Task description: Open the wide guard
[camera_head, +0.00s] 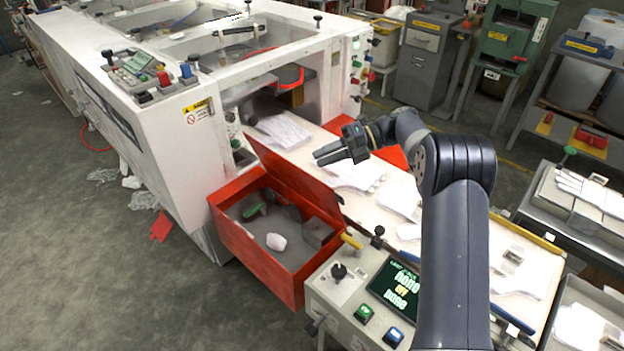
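The white machine (170,130) stands at the left and centre. A broad framed clear panel (245,65) on its top, with a dark bar handle (238,31) near its far side, looks like the wide guard. It appears to lie down flat on the machine, though its edges are hard to make out. My gripper (322,156) reaches in from the right, above the glove-covered belt. It is apart from the panel and handle, to the right of and nearer than them. Its fingers point left and look empty; the gap between them is too small to judge.
A control box with a screen (396,287) is in front. White gloves (352,176) lie on the belt. Knobs and buttons (164,79) stick up at the machine's near corner. Open floor lies left.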

